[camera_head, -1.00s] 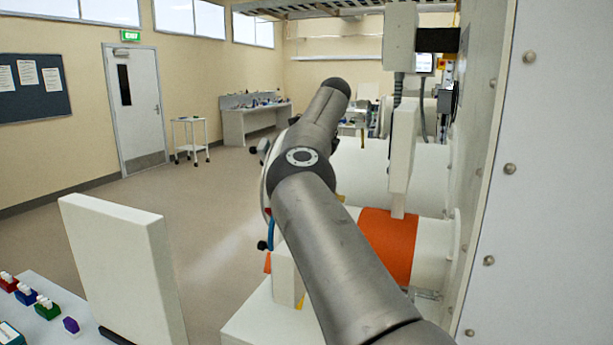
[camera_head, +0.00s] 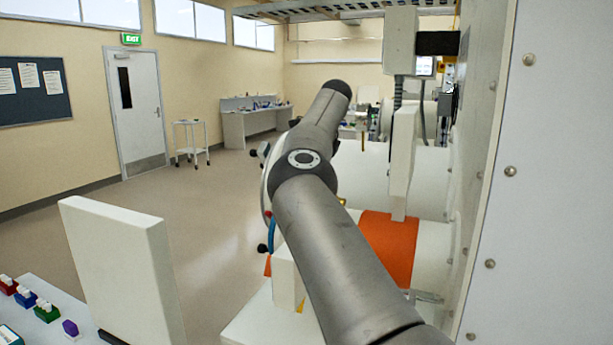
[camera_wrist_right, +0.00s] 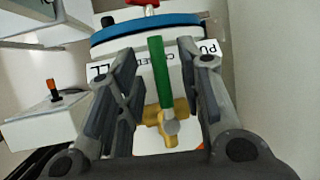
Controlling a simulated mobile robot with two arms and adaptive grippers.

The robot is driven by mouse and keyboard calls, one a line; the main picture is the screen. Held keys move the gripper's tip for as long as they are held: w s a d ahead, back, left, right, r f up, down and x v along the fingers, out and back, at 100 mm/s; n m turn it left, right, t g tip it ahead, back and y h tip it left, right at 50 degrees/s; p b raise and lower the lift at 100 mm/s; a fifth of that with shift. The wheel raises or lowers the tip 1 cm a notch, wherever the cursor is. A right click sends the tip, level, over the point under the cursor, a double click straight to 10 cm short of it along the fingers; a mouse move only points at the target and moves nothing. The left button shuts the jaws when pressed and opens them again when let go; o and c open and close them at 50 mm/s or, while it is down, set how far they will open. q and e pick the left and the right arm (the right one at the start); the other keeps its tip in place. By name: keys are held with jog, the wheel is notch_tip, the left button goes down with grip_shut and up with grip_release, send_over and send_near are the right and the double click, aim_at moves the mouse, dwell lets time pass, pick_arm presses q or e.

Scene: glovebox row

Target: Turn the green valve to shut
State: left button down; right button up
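The green valve handle (camera_wrist_right: 159,72) shows in the right wrist view as a long lever on a brass valve body (camera_wrist_right: 174,128). The lever runs up the picture, slightly tilted. My right gripper (camera_wrist_right: 158,62) is open, with one finger on each side of the lever and a visible gap on both sides. Whether the fingertips reach past the lever in depth I cannot tell. In the head view my right arm crosses the middle and hides the valve and the right gripper. My left gripper is not in view.
Behind the valve is a round white door with a blue rim (camera_wrist_right: 140,30) and a red part (camera_wrist_right: 143,3) above. A white box with an orange-topped knob (camera_wrist_right: 52,88) stands left. In the head view, an orange band (camera_head: 388,245) lies right of my arm; open floor (camera_head: 150,215) lies left.

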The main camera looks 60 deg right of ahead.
jog(key=v, duration=1.1)
jog(key=shift+s+r, duration=0.2)
jog(key=shift+r, duration=0.15)
jog(key=shift+a, duration=0.1)
